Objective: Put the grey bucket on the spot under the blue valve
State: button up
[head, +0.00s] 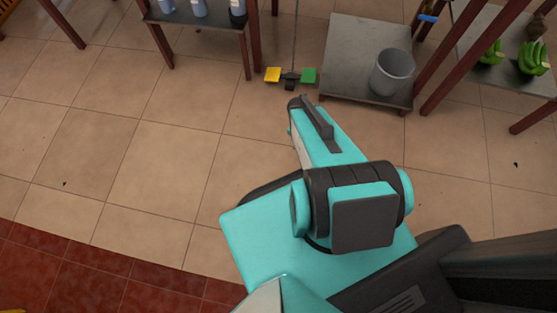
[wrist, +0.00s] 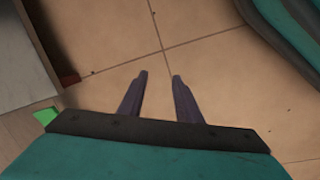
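The grey bucket (head: 392,72) stands upright on the right side of a low grey platform (head: 350,40) in the head view. A small blue part (head: 427,18), likely the blue valve, shows near the top edge, up and right of the bucket. I cannot make out a marked spot under it. My gripper (wrist: 160,77) is open, with a gap between its two dark fingers and bare floor tiles seen beyond them. In the head view my arm's end is below and left of the platform, apart from the bucket. The bucket is not in the wrist view.
A thin stem with a yellow pad (head: 272,75) and a green pad (head: 309,75) hangs left of the platform. A table with bottles (head: 198,8) is at the top left. A table with green bananas (head: 534,58) is at the right.

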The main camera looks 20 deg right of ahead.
jog(key=s+a+r+m+g+y, duration=0.1)
jog(key=s+a+m+g, duration=0.1)
jog(key=s+a, duration=0.4)
jog(key=s+a+m+g+y, duration=0.1)
jog(key=s+a, duration=0.5)
jog(key=a, duration=0.6)
jog(key=shift+s+a+r+m+g, duration=0.15)
jog(key=shift+s+r+m+g, duration=0.2)
jog(key=shift+m+g, duration=0.7)
jog(key=shift+w+r, duration=0.1)
jog(key=shift+r, duration=0.05)
notch_tip(320, 180, up, 37)
jog(key=s+p, duration=0.1)
jog(key=p, duration=3.5)
jog(key=shift+p, duration=0.3)
jog(key=shift+s, duration=0.1)
